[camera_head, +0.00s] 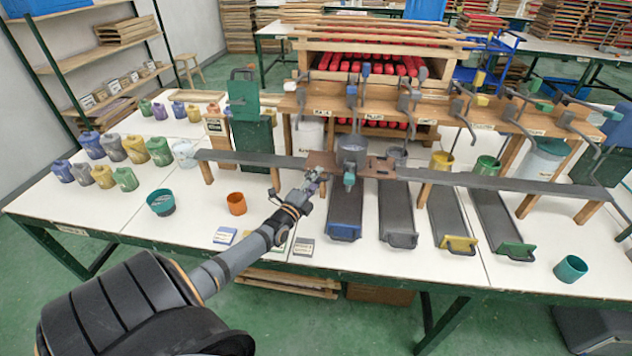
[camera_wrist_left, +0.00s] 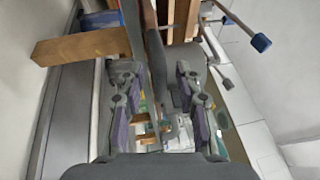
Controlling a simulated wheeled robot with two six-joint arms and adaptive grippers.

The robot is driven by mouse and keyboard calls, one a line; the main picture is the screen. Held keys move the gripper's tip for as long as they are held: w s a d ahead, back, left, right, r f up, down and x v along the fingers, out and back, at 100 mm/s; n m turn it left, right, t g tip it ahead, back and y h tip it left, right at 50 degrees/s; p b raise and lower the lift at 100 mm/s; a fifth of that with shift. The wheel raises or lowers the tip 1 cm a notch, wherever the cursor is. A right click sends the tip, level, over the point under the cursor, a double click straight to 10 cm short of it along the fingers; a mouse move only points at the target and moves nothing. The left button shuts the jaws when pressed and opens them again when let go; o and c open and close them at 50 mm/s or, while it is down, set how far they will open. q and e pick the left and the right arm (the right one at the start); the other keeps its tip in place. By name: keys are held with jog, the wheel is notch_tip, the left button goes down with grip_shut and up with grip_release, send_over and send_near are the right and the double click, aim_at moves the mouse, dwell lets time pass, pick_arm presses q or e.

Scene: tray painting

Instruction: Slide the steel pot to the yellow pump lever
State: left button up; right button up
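The steel pot (camera_head: 352,148) stands upright on a brown carriage (camera_head: 322,161) on the long dark rail (camera_head: 250,159). A small teal part (camera_head: 349,181) hangs at the carriage's front. My left gripper (camera_head: 317,180) is just in front of the rail, left of the teal part. In the left wrist view its fingers (camera_wrist_left: 158,100) are apart, with a grey curved bar (camera_wrist_left: 156,65) showing between or beyond them. My right gripper is out of view.
Coloured slides, one blue (camera_head: 344,232) and one yellow (camera_head: 460,243), slope down before the rail. An orange cup (camera_head: 237,204) and a teal bowl (camera_head: 161,203) stand on the table at left. A teal cup (camera_head: 570,268) stands at right. Several jugs are at far left.

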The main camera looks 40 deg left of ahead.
pick_arm(q)
grip_shut()
dwell(0.3)
